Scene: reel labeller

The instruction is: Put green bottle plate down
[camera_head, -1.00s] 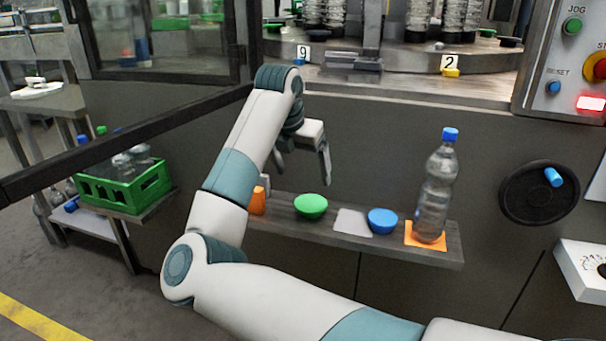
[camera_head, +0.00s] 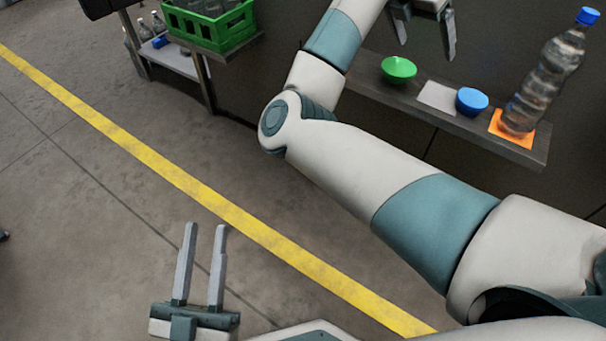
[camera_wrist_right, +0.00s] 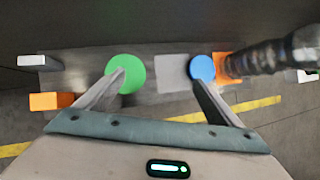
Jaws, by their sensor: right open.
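The green bottle plate (camera_head: 398,69) is a round green piece resting on the narrow shelf (camera_head: 375,90). It also shows in the right wrist view (camera_wrist_right: 130,76), where the left-hand finger overlaps it. My right gripper (camera_head: 427,48) is open and empty above the shelf; its fingers (camera_wrist_right: 160,80) spread from the green plate to the blue plate (camera_wrist_right: 202,67). I cannot tell whether either finger touches a plate. My left gripper (camera_head: 205,228) is open and empty over the floor at lower left, away from the shelf.
On the shelf, right of the green plate, are a light grey square (camera_head: 437,97), the blue plate (camera_head: 472,101) and a clear bottle with blue cap (camera_head: 546,80) on an orange square (camera_head: 508,130). A green crate (camera_head: 212,29) stands at upper left. The floor is clear.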

